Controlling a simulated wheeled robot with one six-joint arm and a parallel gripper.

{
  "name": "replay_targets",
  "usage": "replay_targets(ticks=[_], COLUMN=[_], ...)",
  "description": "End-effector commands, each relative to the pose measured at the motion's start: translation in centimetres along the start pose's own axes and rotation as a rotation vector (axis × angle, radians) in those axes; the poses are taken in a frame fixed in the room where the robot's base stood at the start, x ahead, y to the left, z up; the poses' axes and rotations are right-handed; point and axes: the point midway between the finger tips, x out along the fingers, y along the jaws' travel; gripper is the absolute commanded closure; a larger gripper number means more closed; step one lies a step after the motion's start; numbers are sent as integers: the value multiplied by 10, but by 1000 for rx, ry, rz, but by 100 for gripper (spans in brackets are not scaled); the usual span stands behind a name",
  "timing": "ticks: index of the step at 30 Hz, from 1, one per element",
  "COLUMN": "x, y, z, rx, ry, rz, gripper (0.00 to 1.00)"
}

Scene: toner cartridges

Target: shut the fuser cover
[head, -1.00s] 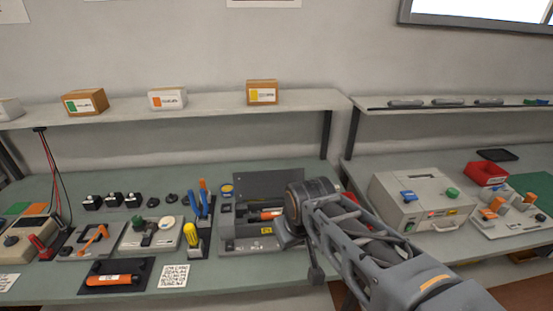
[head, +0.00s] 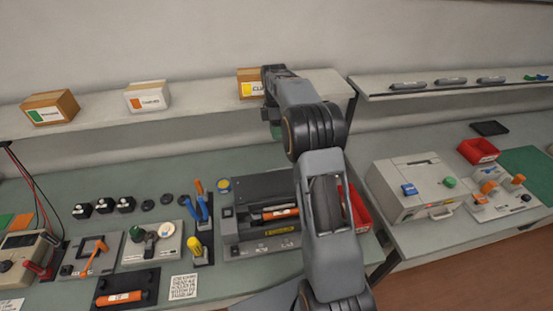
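The fuser unit (head: 230,226) is a grey box with a dark interior on the bench, in the middle of the head view. Its dark grey cover (head: 262,187) stands raised at the back of the unit. An orange cartridge (head: 282,213) lies inside, in the open front. My gripper (head: 274,128) is at the end of my raised arm, above and behind the cover in the picture, near the shelf edge. It appears apart from the cover. Its fingers are hidden or too small to make out. My arm covers the right side of the unit.
A shelf (head: 190,116) with small boxes (head: 147,97) runs above the bench, close to my wrist. A red bin (head: 357,210) is close at right.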

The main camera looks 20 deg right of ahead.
Motion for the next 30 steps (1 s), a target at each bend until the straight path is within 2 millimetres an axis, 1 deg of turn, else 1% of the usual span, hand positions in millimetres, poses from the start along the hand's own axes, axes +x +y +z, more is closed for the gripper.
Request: replay_targets(ticks=[5, 8, 10, 15, 21, 25, 30], x=[28, 48, 67, 99, 121, 129, 132], y=[0, 0, 1, 2, 2, 1, 0], z=[1, 0, 0, -1, -1, -1, -1], rx=[-8, -7, -7, -8, -8, -7, -7], ry=[0, 0, 0, 0, 0, 0, 0], rz=[-7, -7, -5, -2, -1, -2, -1], gripper=[76, 76, 76, 76, 76, 76, 76])
